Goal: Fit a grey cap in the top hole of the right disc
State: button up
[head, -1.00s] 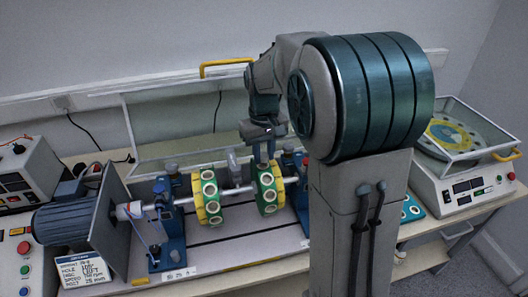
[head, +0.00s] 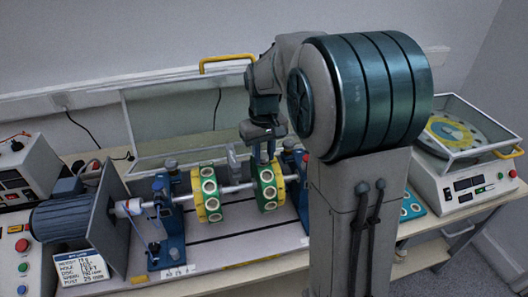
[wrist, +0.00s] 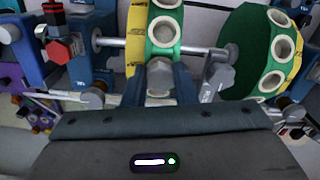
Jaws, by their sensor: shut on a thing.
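The right disc (head: 279,192), green with a yellow side and pale-rimmed holes, sits on the shaft below my gripper (head: 264,157). In the wrist view this disc (wrist: 152,12) is in the upper middle, with an open hole (wrist: 163,31) facing the camera. My gripper (wrist: 160,92) is shut on a grey cap (wrist: 160,74), which shows between its fingertips close against the disc's rim. The fingers hide the top hole, so I cannot tell whether the cap is in it.
The left disc (head: 198,200) is on the same shaft; it shows at the right of the wrist view (wrist: 245,45). A grey clamp (head: 233,163) stands between the discs. Blue bearing supports (head: 167,225) flank them. A clear guard (head: 172,120) stands behind.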

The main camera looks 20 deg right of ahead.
jog(key=shift+f, duration=0.35)
jog(key=o, duration=1)
jog(key=shift+r, duration=0.1)
notch_tip(320, 180, up, 14)
jog(key=b, duration=0.1)
